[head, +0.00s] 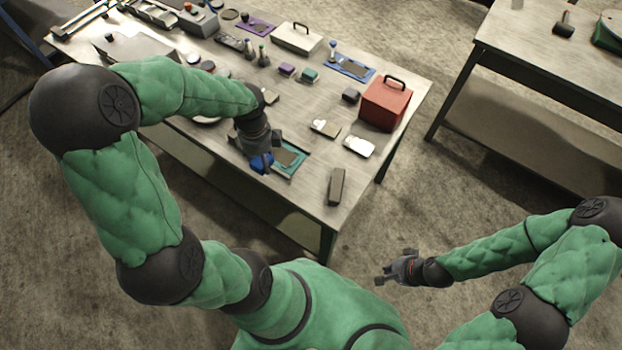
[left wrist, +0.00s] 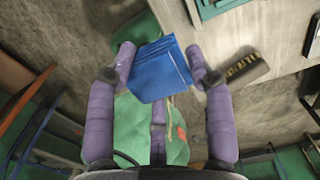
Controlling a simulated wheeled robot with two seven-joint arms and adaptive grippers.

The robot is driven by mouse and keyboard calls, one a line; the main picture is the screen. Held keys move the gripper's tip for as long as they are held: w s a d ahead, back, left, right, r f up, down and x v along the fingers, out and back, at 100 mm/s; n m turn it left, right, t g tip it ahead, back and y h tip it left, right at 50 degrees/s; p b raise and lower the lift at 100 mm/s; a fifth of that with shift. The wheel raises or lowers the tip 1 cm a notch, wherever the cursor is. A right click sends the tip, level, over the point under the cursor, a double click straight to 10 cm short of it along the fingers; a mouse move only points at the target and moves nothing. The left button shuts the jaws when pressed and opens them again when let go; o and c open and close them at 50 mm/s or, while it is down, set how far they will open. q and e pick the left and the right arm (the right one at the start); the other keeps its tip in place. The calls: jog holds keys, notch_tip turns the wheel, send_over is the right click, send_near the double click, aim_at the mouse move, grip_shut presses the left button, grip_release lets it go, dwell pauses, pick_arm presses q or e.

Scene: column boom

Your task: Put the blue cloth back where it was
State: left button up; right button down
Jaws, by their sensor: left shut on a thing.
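The blue cloth (head: 261,163) is a folded, thick pad. My left gripper (head: 258,150) is shut on it at the table's near edge, beside a teal tray or mat (head: 300,161) with a grey-brown piece on it. In the left wrist view the blue cloth (left wrist: 160,70) is between the purple fingers of my left gripper (left wrist: 160,78). Whether the cloth touches the table is hard to tell. My right gripper (head: 385,278) is empty, with its fingers apart, off the table's front side above the floor.
The metal table (head: 310,185) holds a red box (head: 385,103), a white case (head: 297,38), a blue mat (head: 350,67), a dark block (head: 337,187) and several small items. A second table (head: 540,60) stands at right. Bare tabletop lies around the dark block.

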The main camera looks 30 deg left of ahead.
pick_arm(q)
jog(key=w+d+f+b, duration=0.2)
jog(key=w+d+f, duration=0.25)
jog(key=d, duration=0.25)
jog(key=b, duration=0.1)
send_over(311, 181)
jog(key=f, duration=0.4)
jog(key=shift+s+a+f, duration=0.15)
jog(key=shift+a+f, duration=0.05)
jog(key=shift+f, duration=0.1)
jog(key=shift+d+f+b, duration=0.2)
jog(key=shift+f+b, duration=0.1)
jog(key=shift+b, duration=0.05)
jog(key=shift+w+d+f+b, duration=0.15)
jog(key=shift+f+b, duration=0.45)
jog(key=shift+f, duration=1)
jog(key=o, duration=1)
jog(key=shift+f, duration=0.15)
